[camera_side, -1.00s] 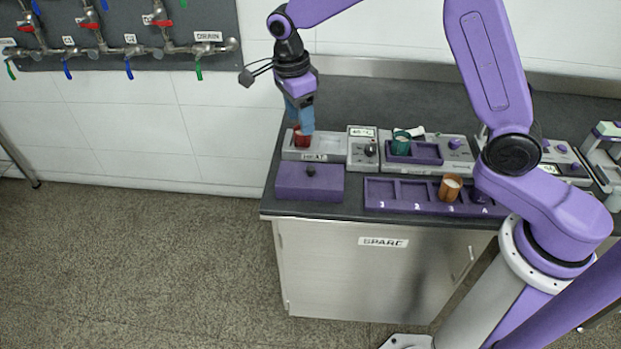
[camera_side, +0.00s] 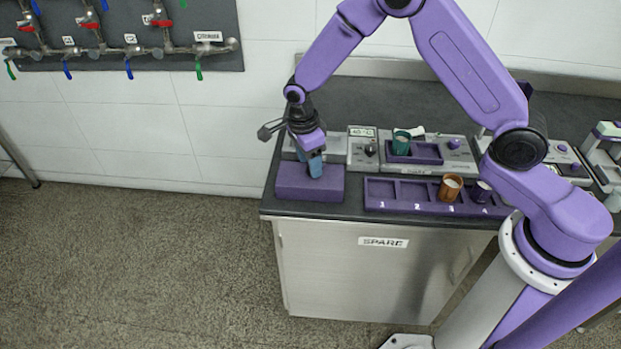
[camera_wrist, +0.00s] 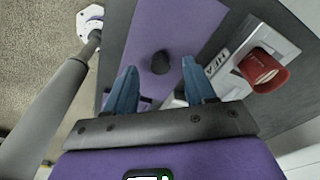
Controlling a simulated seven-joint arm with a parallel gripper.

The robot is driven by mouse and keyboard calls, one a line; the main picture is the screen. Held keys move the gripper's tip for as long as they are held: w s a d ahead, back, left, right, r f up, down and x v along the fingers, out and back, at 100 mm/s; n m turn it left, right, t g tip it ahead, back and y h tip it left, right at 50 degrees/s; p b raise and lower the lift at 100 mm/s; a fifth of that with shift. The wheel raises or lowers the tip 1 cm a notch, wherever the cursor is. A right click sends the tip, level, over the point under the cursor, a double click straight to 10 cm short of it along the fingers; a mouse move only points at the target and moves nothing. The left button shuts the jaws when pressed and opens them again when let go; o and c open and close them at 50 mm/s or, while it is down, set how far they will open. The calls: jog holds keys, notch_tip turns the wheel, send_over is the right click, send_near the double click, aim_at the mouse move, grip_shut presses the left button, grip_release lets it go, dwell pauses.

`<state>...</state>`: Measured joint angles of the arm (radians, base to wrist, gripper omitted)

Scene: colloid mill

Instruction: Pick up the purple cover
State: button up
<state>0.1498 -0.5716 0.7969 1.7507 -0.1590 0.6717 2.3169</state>
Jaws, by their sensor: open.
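The purple cover (camera_side: 300,190) is a low box with a dark knob on top, at the front left of the counter. In the wrist view the cover (camera_wrist: 175,25) shows with its round dark knob (camera_wrist: 160,62). My gripper (camera_side: 315,172) is open, pointing down just over the cover, and its fingers hide the knob in the side view. In the wrist view my blue fingertips (camera_wrist: 160,72) are apart, with the knob showing in the gap between them. I cannot tell how far down along the knob they are.
A red cup (camera_wrist: 262,70) stands on the heat unit right behind the cover. A purple numbered rack (camera_side: 385,204) with a brown cup (camera_side: 450,188) and a dark purple cup (camera_side: 482,191) lies to the right. A green cup (camera_side: 401,143) stands behind it.

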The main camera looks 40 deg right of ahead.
jog(key=shift+f, duration=0.8)
jog(key=shift+c, duration=0.3)
grip_shut()
jog(key=shift+r, duration=0.1)
